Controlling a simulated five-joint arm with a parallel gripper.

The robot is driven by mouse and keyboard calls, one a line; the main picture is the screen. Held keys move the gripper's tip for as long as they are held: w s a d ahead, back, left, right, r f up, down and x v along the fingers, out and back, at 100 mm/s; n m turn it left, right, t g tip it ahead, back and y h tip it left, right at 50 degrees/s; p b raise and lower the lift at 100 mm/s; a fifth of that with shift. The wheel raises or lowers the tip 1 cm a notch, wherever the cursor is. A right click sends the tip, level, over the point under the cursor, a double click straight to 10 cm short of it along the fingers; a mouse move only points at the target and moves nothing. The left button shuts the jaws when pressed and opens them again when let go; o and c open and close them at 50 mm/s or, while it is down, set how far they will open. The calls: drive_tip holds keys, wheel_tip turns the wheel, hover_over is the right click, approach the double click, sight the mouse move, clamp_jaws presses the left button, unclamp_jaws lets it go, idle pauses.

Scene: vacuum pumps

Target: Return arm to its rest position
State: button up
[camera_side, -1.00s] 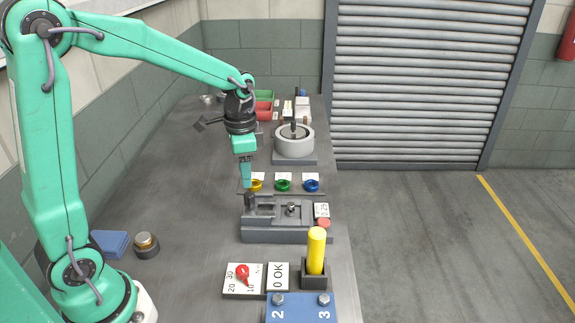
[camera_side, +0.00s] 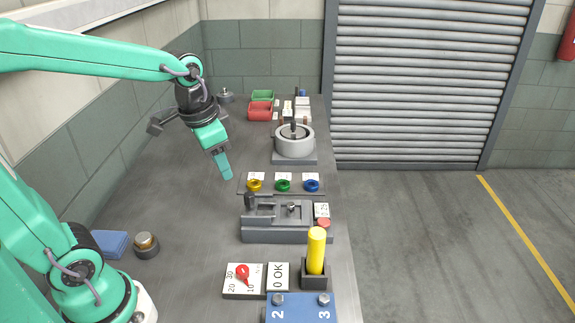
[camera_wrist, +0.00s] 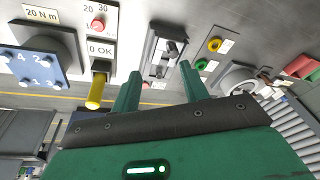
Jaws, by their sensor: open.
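My gripper (camera_side: 222,165) is green and hangs tilted above the left part of the grey bench, to the left of the colored rings in the side view. In the wrist view its two green fingers (camera_wrist: 158,92) stand apart with nothing between them. A grey fixture (camera_side: 285,220) with a dark knob sits on the bench, clear of the gripper. It also shows beyond the fingers in the wrist view (camera_wrist: 160,55).
Yellow (camera_side: 255,185), green (camera_side: 283,185) and blue (camera_side: 311,185) rings lie in a row. A grey round pump (camera_side: 294,143) stands behind them. A yellow cylinder (camera_side: 317,250) stands upright at the front. Red bin (camera_side: 260,111) and green bin (camera_side: 262,97) sit far back.

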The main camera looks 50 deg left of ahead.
drive_tip(key=s+d+r+n+t, duration=0.1)
drive_tip(key=s+r+n+t, duration=0.1)
drive_tip(key=s, duration=0.6)
drive_tip(key=shift+s+d+n+t, duration=0.15)
drive_tip(key=shift+d+n+t, duration=0.05)
drive_tip(key=shift+n+t, duration=0.35)
